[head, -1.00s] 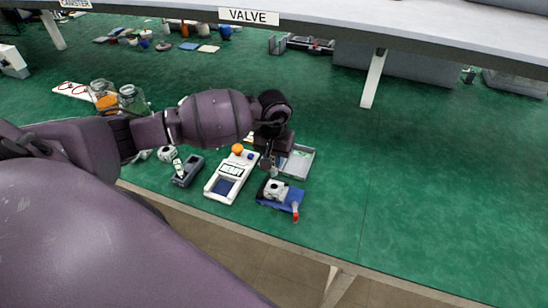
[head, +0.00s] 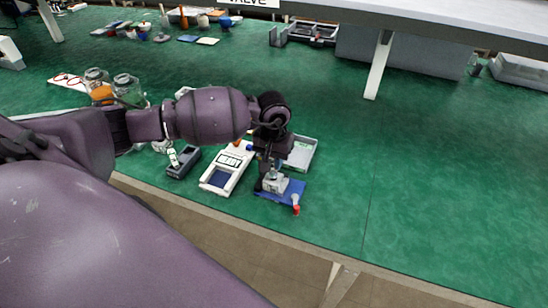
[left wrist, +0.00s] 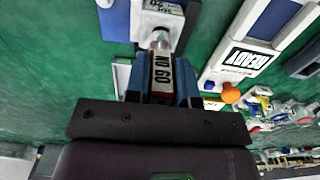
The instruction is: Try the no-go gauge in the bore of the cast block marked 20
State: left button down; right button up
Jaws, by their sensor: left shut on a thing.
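The pale cast block (head: 276,184) stands on a blue fixture (head: 293,191) near the bench's front edge. In the left wrist view the block (left wrist: 151,25) is at the top, with dark marking that I cannot read surely. My left gripper (left wrist: 168,88) is shut on the no-go gauge (left wrist: 161,72), whose label reads NO GO. The gauge's metal end points at the block and meets its near side; I cannot tell whether it is in the bore. In the head view my left gripper (head: 268,175) is right at the block. My right gripper is not in view.
A white device reading READY (head: 226,168) stands left of the fixture, with a dark handheld instrument (head: 183,162) further left. A grey tray (head: 301,153) lies behind the block. A red-ended part (head: 296,207) sits at the fixture's front right. The green bench at right is clear.

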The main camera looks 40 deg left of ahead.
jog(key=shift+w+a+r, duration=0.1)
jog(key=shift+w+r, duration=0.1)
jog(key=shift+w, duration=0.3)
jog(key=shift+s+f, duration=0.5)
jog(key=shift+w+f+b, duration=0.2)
jog(key=shift+b, duration=0.25)
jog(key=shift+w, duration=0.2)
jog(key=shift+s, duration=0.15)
dwell(0.4)
